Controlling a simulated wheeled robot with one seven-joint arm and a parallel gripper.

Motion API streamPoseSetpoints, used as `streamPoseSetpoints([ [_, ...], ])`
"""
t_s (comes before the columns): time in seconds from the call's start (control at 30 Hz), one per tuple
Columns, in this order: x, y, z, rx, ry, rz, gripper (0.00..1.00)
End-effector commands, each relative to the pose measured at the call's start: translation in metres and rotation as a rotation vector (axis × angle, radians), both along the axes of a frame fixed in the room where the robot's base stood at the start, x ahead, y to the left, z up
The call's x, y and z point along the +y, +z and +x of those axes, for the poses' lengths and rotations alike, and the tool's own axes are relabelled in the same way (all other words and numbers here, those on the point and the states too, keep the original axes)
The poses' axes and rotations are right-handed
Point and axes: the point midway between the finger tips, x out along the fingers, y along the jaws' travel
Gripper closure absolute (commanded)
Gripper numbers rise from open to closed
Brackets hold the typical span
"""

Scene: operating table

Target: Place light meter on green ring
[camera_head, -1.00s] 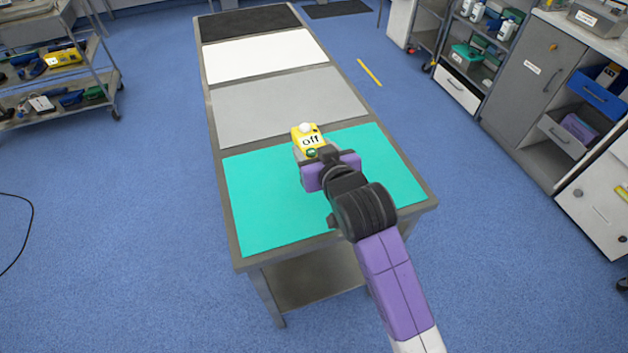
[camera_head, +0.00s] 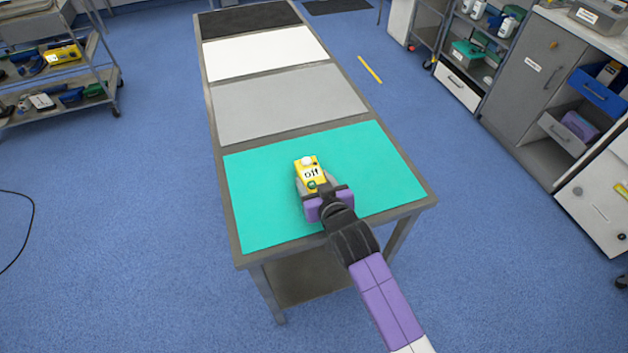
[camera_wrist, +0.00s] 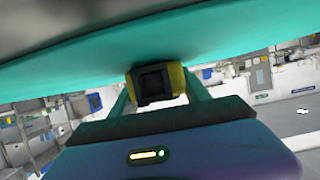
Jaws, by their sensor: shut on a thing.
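The light meter (camera_head: 311,174) is a yellow device with a white dome and a display reading "off". My gripper (camera_head: 313,185) is shut on it from the near side, over the teal panel (camera_head: 265,215) of the table. In the wrist view the dark end of the light meter (camera_wrist: 155,84) sits between my two fingers (camera_wrist: 156,90), close to the teal surface (camera_wrist: 230,40). I cannot tell whether the meter touches the panel. No separate green ring can be made out in either view.
The table continues away with grey (camera_head: 285,105), white (camera_head: 265,53) and black (camera_head: 248,20) panels, all clear. A cart with devices (camera_head: 55,75) stands at the left. Cabinets and open drawers (camera_head: 545,90) stand at the right.

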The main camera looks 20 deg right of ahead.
Motion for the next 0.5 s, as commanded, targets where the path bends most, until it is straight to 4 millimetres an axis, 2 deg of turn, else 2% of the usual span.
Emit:
streamPoseSetpoints([
  [0.2,0.0001,-0.0028,0.0004,-0.002,0.000,0.000,0.96],
  [0.23,0.0000,-0.0034,0.0001,0.000,0.000,0.000,0.44],
  [0.33,0.0000,-0.0025,0.0000,0.000,0.000,0.000,0.24],
  [0.5,0.0000,-0.0024,0.0001,0.000,0.000,0.000,0.24],
])
